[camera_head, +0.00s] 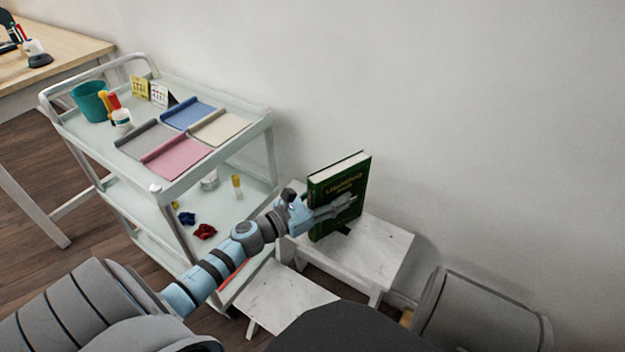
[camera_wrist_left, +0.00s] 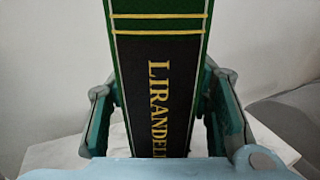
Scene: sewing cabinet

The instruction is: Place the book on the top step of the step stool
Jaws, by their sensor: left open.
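The green book (camera_head: 338,190) with gold lettering stands upright on the top step (camera_head: 385,245) of the white step stool, near the wall. In the left wrist view its spine (camera_wrist_left: 158,80) rises between the two fingers. My left gripper (camera_head: 330,209) is at the book, its fingers on either side of it, and is open with a gap visible beside the spine. The book's lower edge appears to meet the step, though the gripper partly hides it. The lower step (camera_head: 285,298) of the stool is bare. My right gripper is not in view.
A white trolley (camera_head: 190,178) stands left of the stool, with folded fabrics, a teal cup (camera_head: 91,101) and bottles on top. Its lower shelf holds small items, including a red cloth (camera_head: 204,231). A wooden table (camera_head: 50,45) is at the far left. The wall is close behind the stool.

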